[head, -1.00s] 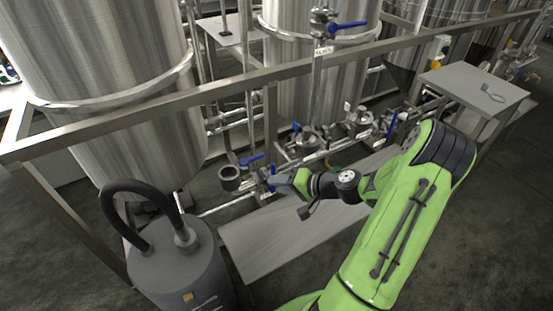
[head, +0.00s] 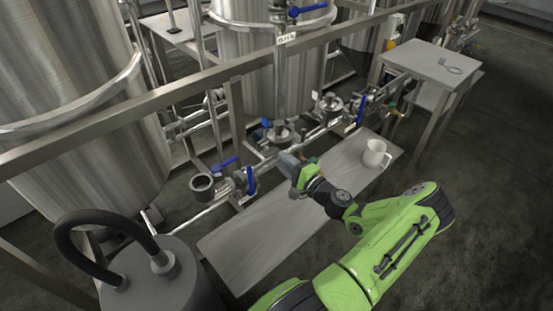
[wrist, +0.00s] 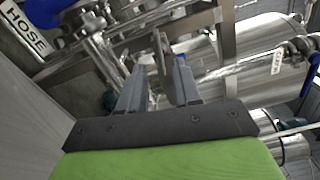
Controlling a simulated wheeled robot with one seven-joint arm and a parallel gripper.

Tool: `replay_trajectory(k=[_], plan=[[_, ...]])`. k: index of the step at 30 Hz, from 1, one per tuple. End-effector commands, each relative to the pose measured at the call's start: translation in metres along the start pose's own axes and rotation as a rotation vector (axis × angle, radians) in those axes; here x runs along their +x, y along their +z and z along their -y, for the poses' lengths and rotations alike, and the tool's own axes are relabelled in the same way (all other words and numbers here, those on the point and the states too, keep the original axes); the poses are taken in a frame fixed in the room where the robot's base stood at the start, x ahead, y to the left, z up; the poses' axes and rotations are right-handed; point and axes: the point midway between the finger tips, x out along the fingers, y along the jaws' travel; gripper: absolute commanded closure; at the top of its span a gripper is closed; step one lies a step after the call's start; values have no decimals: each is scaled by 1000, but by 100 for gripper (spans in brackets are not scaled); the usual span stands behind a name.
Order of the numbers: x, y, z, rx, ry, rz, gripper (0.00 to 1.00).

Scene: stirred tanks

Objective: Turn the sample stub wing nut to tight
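My gripper (head: 288,164) is in front of the low pipe run, above the bench, in the head view. In the wrist view its two grey fingers stand apart, so my gripper (wrist: 160,72) is open. A thin, upright grey metal piece (wrist: 161,52) shows at the gap between the fingertips. It may be the wing nut, but its shape and any contact with the fingers cannot be made out. In the head view my gripper hides that part of the pipework, and I cannot pick out the wing nut there.
A blue-handled valve (head: 251,181) is left of my gripper. A long low bench (head: 262,238) lies below, with a white mug (head: 375,153) on it. A HOSE label (wrist: 24,30) and a blue handle (wrist: 311,76) show in the wrist view. A steel rail (head: 185,93) crosses above the pipes.

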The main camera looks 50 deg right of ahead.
Motion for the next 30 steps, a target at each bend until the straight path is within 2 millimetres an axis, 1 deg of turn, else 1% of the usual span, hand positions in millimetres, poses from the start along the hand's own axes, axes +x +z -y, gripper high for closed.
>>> replay_trajectory(k=[1,3,6,9,15,17,21,22,30], plan=[[11,0,-2,-2,-1,3,67],[24,0,-2,-3,0,2,67],[35,0,-1,-1,0,1,67],[40,0,-1,-1,1,-1,67],[40,0,0,0,1,-1,67],[40,0,0,0,1,-1,75],[40,0,0,0,1,0,96],[40,0,0,0,1,0,100],[40,0,0,3,1,0,100]])
